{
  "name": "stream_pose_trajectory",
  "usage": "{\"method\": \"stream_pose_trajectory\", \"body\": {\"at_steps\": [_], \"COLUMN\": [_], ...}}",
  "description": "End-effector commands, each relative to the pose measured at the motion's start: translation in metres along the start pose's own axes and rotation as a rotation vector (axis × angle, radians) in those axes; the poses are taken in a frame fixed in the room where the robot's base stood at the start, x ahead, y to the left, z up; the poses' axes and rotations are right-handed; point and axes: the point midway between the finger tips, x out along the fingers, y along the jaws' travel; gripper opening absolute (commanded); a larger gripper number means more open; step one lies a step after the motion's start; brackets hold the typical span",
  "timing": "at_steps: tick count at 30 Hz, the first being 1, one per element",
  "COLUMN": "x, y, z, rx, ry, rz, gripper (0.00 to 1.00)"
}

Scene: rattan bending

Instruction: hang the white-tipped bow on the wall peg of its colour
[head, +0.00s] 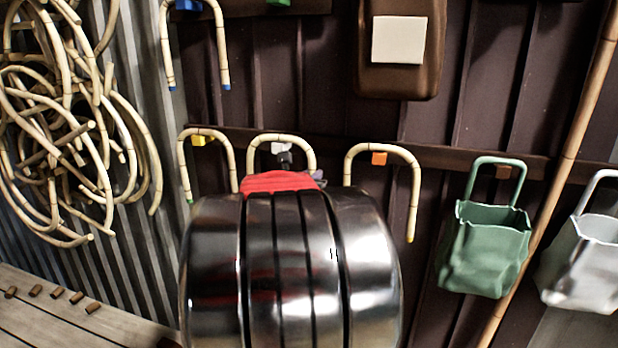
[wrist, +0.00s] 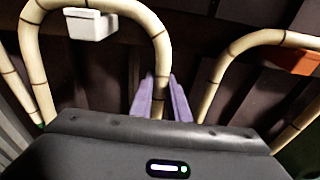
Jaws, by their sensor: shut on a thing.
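A pale rattan bow (head: 279,138) is upright, arch up, on the dark wall; it also shows in the wrist view (wrist: 162,45). Its tips are hidden, so I cannot see their colour. The white peg (head: 282,149) is inside the arch, just under the crown, and shows in the wrist view (wrist: 91,25). I cannot tell whether the crown touches it. My gripper (wrist: 162,98) has purple fingers shut on the bow's right leg, below and right of the peg. In the head view, my arm hides the lower part of the bow.
Close left, a green-tipped bow (head: 225,150) hangs at a yellow peg (head: 200,140). Close right, a yellow-tipped bow (head: 415,190) hangs at an orange peg (head: 379,158). A blue-tipped bow (head: 222,50) hangs above left. A green basket (head: 482,250) hangs further right.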

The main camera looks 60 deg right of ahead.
Motion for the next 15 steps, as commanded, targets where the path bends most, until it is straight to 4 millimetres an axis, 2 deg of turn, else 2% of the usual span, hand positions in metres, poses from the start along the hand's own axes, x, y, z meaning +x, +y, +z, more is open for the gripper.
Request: {"method": "stream_pose_trajectory", "body": {"at_steps": [7, 8, 15], "x": [0.0002, 0.0002, 0.0001], "y": [-0.0003, -0.0003, -0.0003], "z": [-0.0023, -0.0024, -0.0017], "rx": [-0.001, -0.001, -0.001], "ry": [0.004, 0.004, 0.003], "rz": [0.000, 0.000, 0.000], "gripper": [0.00, 0.16, 0.33]}}
